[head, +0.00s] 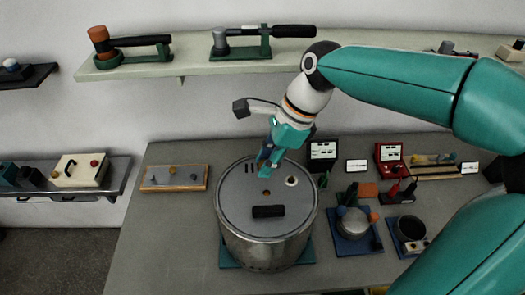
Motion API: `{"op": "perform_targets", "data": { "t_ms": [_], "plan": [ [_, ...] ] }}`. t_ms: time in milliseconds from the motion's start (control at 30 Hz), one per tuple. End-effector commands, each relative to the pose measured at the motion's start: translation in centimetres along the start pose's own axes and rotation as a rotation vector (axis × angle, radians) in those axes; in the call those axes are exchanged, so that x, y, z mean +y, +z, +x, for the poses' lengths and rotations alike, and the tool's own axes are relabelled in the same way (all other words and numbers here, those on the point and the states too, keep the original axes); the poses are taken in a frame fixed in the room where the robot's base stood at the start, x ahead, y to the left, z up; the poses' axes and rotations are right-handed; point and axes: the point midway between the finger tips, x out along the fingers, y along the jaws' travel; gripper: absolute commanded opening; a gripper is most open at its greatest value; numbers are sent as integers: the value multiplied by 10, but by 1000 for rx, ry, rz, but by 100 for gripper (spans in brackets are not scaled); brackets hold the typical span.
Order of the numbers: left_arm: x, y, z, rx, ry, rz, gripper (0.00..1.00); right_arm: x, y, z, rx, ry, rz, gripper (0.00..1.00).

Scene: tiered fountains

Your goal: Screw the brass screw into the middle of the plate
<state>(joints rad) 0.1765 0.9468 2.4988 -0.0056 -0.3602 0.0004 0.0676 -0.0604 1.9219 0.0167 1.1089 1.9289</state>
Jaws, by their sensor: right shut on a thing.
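The plate (236,207) is the round grey top of a metal drum in the middle of the bench. It has a small reddish-brown spot (266,193) near its middle; I cannot tell whether this is a hole or a screw head. My right gripper (264,169) points down over the far half of the plate, just behind that spot. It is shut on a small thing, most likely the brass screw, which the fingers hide. I cannot tell whether it touches the plate. My left gripper is out of view.
A black bar (268,211) and a white round piece (291,181) sit on the plate. A wooden board (150,184) with small knobs lies at left. A metal pot (352,224), a red case (390,153) and other small items crowd the bench at right. A shelf (190,60) runs behind.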

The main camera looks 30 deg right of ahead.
Motion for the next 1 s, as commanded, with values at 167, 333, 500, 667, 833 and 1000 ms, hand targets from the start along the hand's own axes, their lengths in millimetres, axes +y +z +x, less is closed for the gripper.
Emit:
{"op": "perform_targets", "data": {
  "t_ms": [167, 333, 500, 667, 833, 1000],
  "plan": [
    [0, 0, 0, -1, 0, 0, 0, 0, -3, -1, 0, -3, 7, 3],
    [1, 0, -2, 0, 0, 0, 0, 0, -3, -2, 0, -3, 10, 3],
    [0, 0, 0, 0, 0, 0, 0, 0, -6, 3, 0, -3, 10, 3],
    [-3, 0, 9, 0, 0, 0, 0, 0, -11, 15, 0, -3, 10, 3],
    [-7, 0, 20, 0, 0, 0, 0, 0, -17, 30, 0, -3, 10, 3],
    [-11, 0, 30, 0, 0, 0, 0, 0, -23, 43, 0, -3, 10, 3]
  ]
}}
